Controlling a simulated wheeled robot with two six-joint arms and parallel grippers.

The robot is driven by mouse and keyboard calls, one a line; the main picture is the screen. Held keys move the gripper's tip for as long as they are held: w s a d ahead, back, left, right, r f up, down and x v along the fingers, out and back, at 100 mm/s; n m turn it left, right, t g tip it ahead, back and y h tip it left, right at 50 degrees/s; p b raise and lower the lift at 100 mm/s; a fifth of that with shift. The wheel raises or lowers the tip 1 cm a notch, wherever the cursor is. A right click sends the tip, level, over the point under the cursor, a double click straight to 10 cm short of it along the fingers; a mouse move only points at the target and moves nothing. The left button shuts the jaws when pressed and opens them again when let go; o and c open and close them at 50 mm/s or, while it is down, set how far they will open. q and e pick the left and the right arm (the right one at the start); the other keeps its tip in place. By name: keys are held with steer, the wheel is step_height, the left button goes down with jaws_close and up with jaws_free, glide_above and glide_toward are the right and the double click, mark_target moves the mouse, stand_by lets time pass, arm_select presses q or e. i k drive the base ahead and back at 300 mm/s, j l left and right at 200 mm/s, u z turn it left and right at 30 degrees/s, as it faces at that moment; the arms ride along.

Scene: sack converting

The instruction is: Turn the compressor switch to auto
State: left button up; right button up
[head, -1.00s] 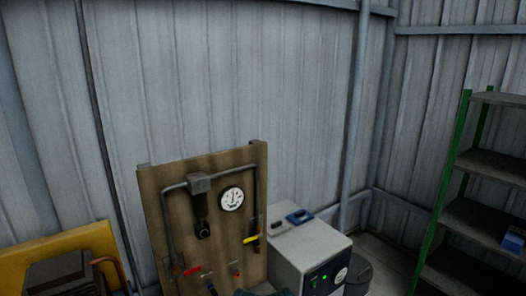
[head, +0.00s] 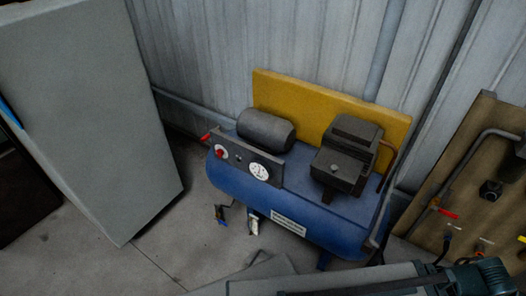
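The compressor (head: 285,205) has a blue horizontal tank, standing in the middle of the head view by the wall. A small grey panel (head: 240,157) on its left end carries a red round knob (head: 221,152) and a white-faced gauge (head: 260,172). A red lever or handle (head: 206,137) sticks out at the panel's left. The knob's pointing direction and any switch markings are too small to read. A dark motor (head: 266,130) and pump block (head: 345,155) sit on the tank. My arm parts show at the bottom edge, away from the panel; no fingertips are visible.
A large grey cabinet (head: 95,110) stands left of the compressor. A yellow board (head: 330,105) stands behind it. A brown pipe panel (head: 475,170) with a red-handled valve is at right. Bare concrete floor (head: 185,240) lies in front of the tank's left end.

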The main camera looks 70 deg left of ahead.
mark_target(219, 153)
steer(key=u, duration=2.45)
